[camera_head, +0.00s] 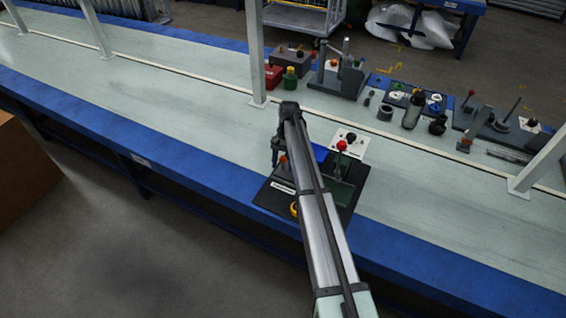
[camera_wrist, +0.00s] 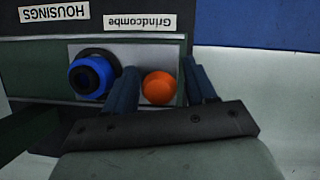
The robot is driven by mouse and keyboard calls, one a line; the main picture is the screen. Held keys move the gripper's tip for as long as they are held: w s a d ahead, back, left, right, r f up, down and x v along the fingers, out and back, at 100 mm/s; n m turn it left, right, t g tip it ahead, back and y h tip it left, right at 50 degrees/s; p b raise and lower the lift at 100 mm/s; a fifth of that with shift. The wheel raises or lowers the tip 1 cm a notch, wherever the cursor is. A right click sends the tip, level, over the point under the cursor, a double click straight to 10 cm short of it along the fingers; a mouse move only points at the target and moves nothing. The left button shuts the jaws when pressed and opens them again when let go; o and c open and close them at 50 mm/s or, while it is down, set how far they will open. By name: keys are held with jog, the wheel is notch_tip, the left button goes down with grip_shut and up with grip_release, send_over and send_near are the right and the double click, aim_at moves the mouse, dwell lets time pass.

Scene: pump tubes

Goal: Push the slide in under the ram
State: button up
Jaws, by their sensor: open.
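The press fixture has a black base plate (camera_head: 268,196) near the bench's front edge, partly hidden by my arm. The slide (camera_wrist: 130,52) is a grey plate in a green-edged channel in the wrist view. It carries a blue round part (camera_wrist: 92,74) with a dark centre and an orange knob (camera_wrist: 159,88). The orange knob also shows in the head view (camera_head: 283,160). My gripper (camera_wrist: 161,84) is open, its fingers on either side of the orange knob with small gaps. I cannot clearly make out the ram; a red-knobbed lever (camera_head: 341,146) stands right of my arm.
A white plate with a black knob (camera_head: 350,138) lies behind the lever. Red (camera_head: 273,76) and green (camera_head: 290,80) containers and several fixtures line the back. The bench at left (camera_head: 150,95) is clear.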

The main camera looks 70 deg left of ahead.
jog(key=shift+c, duration=0.2)
grip_shut()
dwell(0.3)
